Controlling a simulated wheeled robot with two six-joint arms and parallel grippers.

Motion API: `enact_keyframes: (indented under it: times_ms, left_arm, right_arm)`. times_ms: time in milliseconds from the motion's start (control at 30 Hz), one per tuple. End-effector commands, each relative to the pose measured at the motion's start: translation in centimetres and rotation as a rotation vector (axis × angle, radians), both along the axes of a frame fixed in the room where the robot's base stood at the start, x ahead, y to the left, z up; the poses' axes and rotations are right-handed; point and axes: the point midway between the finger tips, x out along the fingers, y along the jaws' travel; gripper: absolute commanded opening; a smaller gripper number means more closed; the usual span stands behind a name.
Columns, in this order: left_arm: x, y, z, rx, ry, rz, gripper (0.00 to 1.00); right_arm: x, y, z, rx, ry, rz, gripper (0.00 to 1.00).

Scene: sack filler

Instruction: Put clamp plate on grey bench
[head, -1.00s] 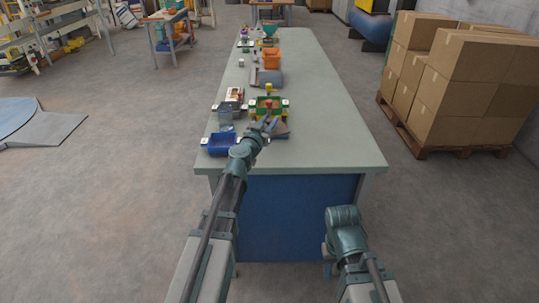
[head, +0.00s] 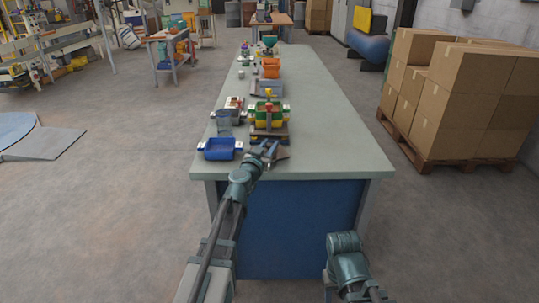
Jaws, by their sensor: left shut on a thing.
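The grey bench (head: 320,150) is long and runs away from me, with a pale grey top and blue front. My left gripper (head: 269,149) is over its near end, shut on a small flat grey plate (head: 280,154), which looks like the clamp plate. The gripper partly hides the plate, and I cannot tell whether the plate touches the bench top. A green, yellow and red fixture (head: 268,113) stands just beyond it. My right arm shows at the lower right, but its gripper fingers do not show.
An orange bin (head: 271,68) and several small items stand farther along the bench's left side. The right half of the top is clear. Cardboard boxes (head: 463,100) on a pallet stand to the right.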

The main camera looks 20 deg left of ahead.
Motion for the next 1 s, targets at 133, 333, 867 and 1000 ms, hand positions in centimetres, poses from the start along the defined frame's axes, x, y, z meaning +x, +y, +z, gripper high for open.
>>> enact_keyframes:
  times_ms: [133,333,867,1000]
  left_arm:
    - [0.00,0.00,-1.46,0.000,0.000,0.000,0.00]
    - [0.00,0.00,-1.20,0.000,0.000,0.000,0.00]
    - [0.00,0.00,-1.48,0.000,0.000,0.000,0.64]
    - [-0.01,0.00,-1.36,0.000,0.000,0.000,0.64]
  right_arm:
    - [0.00,0.00,-1.46,0.000,0.000,0.000,0.50]
    - [0.00,0.01,-1.20,0.000,0.000,0.000,0.50]
    - [0.00,0.00,-1.48,0.000,0.000,0.000,0.50]
    - [0.00,0.00,-1.37,0.000,0.000,0.000,0.50]
